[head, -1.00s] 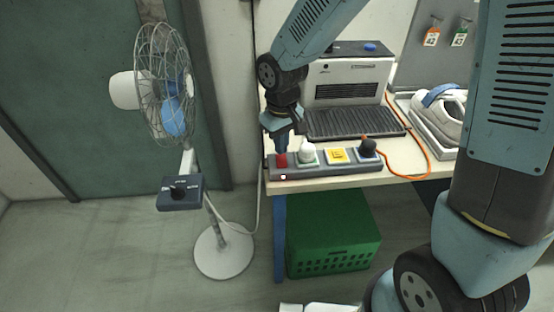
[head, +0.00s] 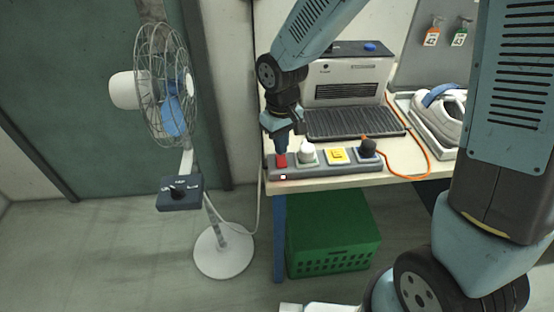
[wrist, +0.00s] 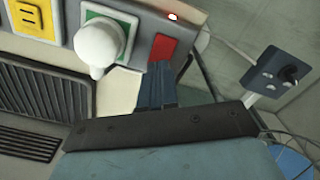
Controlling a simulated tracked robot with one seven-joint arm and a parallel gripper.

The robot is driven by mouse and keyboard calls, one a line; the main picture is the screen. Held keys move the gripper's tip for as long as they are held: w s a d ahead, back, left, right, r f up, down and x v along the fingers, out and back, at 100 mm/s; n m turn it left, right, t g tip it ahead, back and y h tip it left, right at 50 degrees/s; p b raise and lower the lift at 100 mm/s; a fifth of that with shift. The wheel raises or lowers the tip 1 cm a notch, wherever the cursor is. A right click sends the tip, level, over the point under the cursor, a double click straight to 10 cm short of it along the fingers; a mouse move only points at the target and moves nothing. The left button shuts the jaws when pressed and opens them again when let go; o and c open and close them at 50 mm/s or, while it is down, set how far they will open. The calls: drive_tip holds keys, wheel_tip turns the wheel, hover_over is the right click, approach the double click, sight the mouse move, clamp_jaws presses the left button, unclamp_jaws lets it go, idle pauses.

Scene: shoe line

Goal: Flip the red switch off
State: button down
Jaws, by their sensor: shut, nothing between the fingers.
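The red switch (head: 281,161) is at the left end of a grey power strip (head: 312,172) on the front edge of the table. A small lit white-red indicator shows on the strip's front face just below it. My gripper (head: 281,150) is shut and empty, pointing down, with its tips at the red switch's back edge. In the wrist view the closed fingertips (wrist: 158,70) sit right at the edge of the red switch (wrist: 162,48). I cannot tell whether they press on it.
On the strip are a white plug (head: 307,154), a yellow socket (head: 338,155) and a dark plug (head: 367,148) with an orange cord. A grey machine (head: 347,82) stands behind. A fan (head: 165,90) stands left; a green crate (head: 330,235) sits below.

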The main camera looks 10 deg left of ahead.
sight(281, 158)
drive_tip(key=shift+f, duration=1.15)
idle(0.8)
drive_tip(key=shift+r, duration=3.55)
